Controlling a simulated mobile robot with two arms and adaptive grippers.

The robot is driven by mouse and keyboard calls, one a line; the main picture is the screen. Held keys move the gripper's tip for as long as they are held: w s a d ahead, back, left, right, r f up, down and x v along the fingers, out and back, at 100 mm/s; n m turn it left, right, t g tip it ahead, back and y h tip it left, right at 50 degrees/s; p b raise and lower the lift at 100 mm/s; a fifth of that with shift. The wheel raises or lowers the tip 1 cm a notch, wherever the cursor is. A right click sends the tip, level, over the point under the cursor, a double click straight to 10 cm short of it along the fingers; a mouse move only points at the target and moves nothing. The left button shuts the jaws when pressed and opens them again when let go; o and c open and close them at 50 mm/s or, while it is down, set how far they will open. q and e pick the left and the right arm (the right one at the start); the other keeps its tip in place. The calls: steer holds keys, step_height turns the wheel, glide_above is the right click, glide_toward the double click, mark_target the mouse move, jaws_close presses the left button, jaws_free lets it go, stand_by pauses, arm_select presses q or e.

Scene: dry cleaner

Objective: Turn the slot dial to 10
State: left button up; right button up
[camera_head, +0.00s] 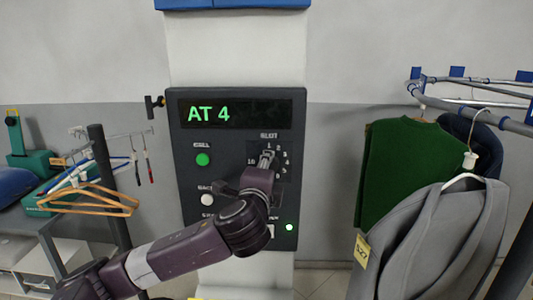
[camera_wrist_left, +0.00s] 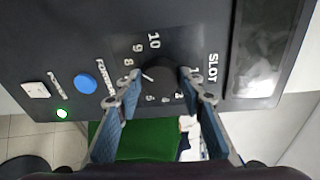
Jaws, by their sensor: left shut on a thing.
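The slot dial (camera_wrist_left: 161,73) is a dark round knob on the black control panel, with white numbers around it. Its white pointer line points to the side below the 8 and 9 in the left wrist view; the number there is partly hidden by a finger. My left gripper (camera_head: 267,157) is at the dial in the head view. In the left wrist view its two fingers (camera_wrist_left: 163,84) are shut on the dial from both sides. The panel display (camera_head: 236,113) reads "AT 4" in green. My right gripper is not in view.
Left of the dial are a green button (camera_head: 202,159) and a white button (camera_head: 207,199). A blue button (camera_wrist_left: 86,84) shows in the left wrist view. Hangers (camera_head: 95,200) hang at left. A green garment (camera_head: 407,165) and a grey jacket (camera_head: 430,240) hang on a rail at right.

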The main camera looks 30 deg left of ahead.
arm_select(q)
steer(key=shift+w+d+m+g+y+p, duration=0.1)
steer(key=shift+m+g+y+p, duration=0.2)
steer(key=shift+m+p, duration=2.3)
steer(key=shift+d+m+g+y+p, duration=0.1)
steer(key=shift+m+g+y+p, duration=0.2)
steer(key=shift+m+p, duration=2.3)
steer(key=shift+n+p, duration=0.7)
steer(key=o, duration=1.2)
steer(key=shift+c, duration=0.2)
steer(key=v, duration=1.2)
